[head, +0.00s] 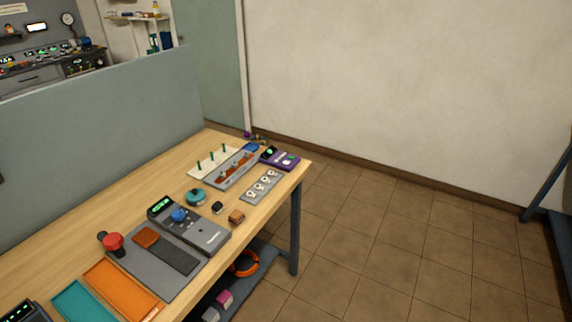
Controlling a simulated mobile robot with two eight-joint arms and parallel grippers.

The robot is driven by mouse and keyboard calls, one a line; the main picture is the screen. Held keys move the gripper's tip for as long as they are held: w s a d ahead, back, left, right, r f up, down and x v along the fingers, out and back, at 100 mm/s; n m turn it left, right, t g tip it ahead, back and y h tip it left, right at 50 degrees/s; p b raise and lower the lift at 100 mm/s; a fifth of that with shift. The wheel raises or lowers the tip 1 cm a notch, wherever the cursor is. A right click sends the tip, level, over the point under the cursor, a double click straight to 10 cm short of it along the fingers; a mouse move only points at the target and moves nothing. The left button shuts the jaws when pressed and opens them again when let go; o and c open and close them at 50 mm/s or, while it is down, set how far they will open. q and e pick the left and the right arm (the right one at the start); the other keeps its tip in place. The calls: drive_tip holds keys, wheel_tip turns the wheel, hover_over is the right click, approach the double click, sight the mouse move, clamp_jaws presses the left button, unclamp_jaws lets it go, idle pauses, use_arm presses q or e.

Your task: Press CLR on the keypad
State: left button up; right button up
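No keypad with a readable CLR key can be made out. A dark device with small green lights (24,311) is cut off at the bottom left corner; I cannot tell whether it is the keypad. A grey device (205,236) with a green display and a blue knob (180,215) sits mid-table. A small purple device (280,158) with a green round part is at the table's far right end. Neither of my grippers is in view.
The wooden table (130,195) also holds an orange tray (122,288), a teal tray (83,303), a red knob (113,242) and a rack with green pegs (212,160). A grey partition (100,120) stands behind. The tiled floor (400,240) at right is clear.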

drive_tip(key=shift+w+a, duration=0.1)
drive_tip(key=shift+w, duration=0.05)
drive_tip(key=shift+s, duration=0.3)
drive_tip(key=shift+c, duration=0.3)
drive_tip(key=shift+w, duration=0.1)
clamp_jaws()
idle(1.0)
